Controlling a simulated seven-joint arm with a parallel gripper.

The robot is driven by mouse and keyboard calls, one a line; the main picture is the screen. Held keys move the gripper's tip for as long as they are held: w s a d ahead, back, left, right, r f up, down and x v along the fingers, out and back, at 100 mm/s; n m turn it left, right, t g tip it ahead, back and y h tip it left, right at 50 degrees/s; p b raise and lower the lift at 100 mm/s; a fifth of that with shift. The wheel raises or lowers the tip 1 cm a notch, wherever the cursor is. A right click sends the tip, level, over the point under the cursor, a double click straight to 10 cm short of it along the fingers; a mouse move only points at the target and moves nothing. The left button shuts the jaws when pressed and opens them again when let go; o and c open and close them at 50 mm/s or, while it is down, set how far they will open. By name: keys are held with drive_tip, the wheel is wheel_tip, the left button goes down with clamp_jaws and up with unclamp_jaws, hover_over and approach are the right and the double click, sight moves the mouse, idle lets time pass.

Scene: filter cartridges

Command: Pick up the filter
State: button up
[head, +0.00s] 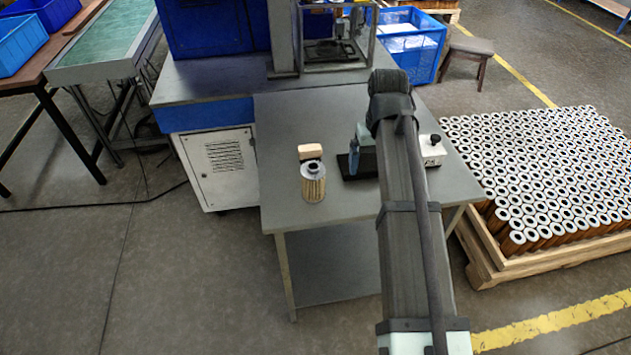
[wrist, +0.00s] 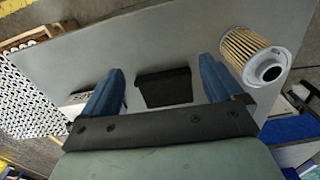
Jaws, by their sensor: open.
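The filter (head: 313,186) is a short tan pleated cylinder with a pale top cap and a dark central hole. It stands upright near the left front of the grey table. In the wrist view the filter (wrist: 252,55) shows at the upper right, outside the jaws and beyond the right finger. My gripper (wrist: 163,80) is open and empty, with two blue fingers spread above the table. In the head view the gripper (head: 357,154) is to the right of the filter, partly hidden by my arm.
A small tan block (head: 310,151) lies just behind the filter. A dark flat item (wrist: 166,88) lies below the fingers. A pale box with a black knob (head: 432,150) sits right of my arm. A pallet of many filters (head: 490,262) stands at the right. The table's left front (head: 285,205) is clear.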

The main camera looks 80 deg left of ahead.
wheel_tip(320, 180, up, 6)
drive_tip(key=n, duration=0.2)
hover_over(315, 168)
drive_tip(key=shift+w+d+f, duration=0.1)
drive_tip(key=shift+w, duration=0.25)
drive_tip(key=shift+s, duration=0.3)
wheel_tip(315, 168, down, 8)
drive_tip(key=shift+f, duration=0.1)
drive_tip(key=shift+s+a+f, duration=0.1)
drive_tip(key=shift+a+f, duration=0.1)
drive_tip(key=shift+f, duration=1.15)
drive_tip(key=shift+s+a+f, duration=0.1)
drive_tip(key=shift+a+f, duration=0.1)
drive_tip(key=shift+f, duration=1.15)
drive_tip(key=shift+c, duration=0.3)
drive_tip(key=c, duration=1)
drive_tip(key=shift+r, duration=0.2)
